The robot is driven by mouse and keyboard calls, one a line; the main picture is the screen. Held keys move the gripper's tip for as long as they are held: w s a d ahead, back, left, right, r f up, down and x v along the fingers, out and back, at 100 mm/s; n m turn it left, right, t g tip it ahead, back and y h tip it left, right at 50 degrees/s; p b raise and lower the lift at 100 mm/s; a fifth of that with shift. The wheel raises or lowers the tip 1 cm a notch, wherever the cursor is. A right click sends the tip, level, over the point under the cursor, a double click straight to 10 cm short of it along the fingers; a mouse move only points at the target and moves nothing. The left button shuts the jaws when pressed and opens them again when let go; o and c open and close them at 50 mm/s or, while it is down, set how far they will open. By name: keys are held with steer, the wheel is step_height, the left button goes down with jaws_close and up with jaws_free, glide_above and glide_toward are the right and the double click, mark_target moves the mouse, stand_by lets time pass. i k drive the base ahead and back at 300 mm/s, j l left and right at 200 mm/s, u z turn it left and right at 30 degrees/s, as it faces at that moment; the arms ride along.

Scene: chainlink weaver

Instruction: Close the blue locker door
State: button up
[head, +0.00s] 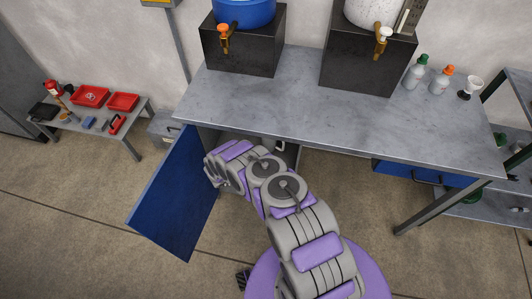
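The blue locker door (172,200) stands open, swung out to the left from under the grey workbench (270,110). The locker's dark opening shows partly behind my arm, and most of its inside is hidden. My arm reaches from the bottom of the head view up to the opening. My gripper (215,180) is at the arm's far end, just right of the door's inner side. I cannot tell whether it touches the door. Its fingers are small and partly hidden, so their opening is unclear.
Two black stands on the bench carry a blue container (243,12) and a white one (373,12). Bottles (416,72) stand at the bench's right. A low table (90,118) with red trays is at the left. Clear floor (80,215) lies left of the door.

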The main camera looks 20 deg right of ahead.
mark_target(173, 211)
steer(key=k, duration=1)
